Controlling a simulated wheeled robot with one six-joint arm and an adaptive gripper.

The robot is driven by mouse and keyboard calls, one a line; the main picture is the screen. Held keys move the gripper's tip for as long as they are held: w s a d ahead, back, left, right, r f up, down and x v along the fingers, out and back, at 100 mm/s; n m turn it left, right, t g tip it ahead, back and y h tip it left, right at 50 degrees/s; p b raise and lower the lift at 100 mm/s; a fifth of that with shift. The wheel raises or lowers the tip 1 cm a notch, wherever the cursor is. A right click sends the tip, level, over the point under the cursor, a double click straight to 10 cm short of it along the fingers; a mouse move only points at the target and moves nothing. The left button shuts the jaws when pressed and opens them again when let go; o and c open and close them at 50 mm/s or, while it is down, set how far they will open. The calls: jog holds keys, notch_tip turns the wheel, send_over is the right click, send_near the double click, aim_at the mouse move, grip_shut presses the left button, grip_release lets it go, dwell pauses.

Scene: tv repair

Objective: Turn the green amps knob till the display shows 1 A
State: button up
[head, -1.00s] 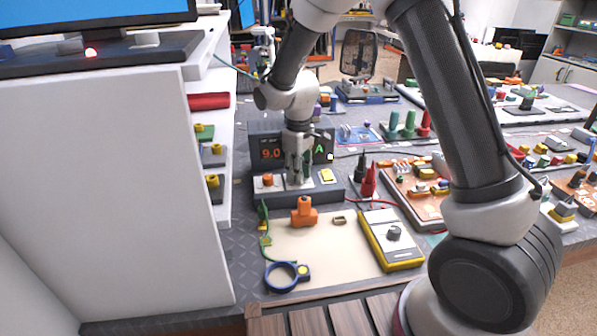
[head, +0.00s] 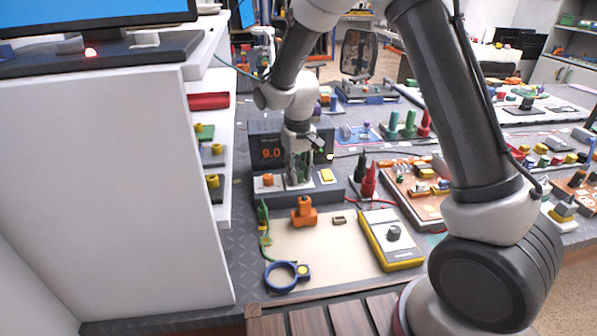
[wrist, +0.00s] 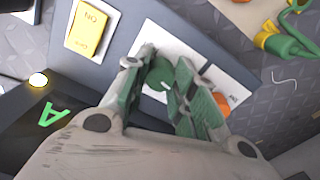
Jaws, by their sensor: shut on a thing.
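The grey power supply (head: 262,195) stands on the bench in the head view. Its display (head: 270,154) reads about 9.0 in orange-red on the left. My wrist hides the right part of the display, but a green A (wrist: 54,114) shows in the wrist view. The green amps knob (wrist: 158,80) sits on a white plate, between my fingers. My gripper (head: 299,183) points down at the supply's front panel, and its green-padded fingers (wrist: 168,78) are shut on the knob.
An orange knob (head: 267,180) is just left of my gripper, and a yellow switch (head: 327,176) is to its right. Black and red probes (head: 369,181) stand to the right.

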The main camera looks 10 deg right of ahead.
aim_at(299, 173)
jog(key=m, duration=1.4)
dwell(0.5)
jog(key=o, duration=1.1)
jog(key=shift+c, duration=0.2)
jog(key=shift+r, duration=0.1)
notch_tip(299, 173, up, 12)
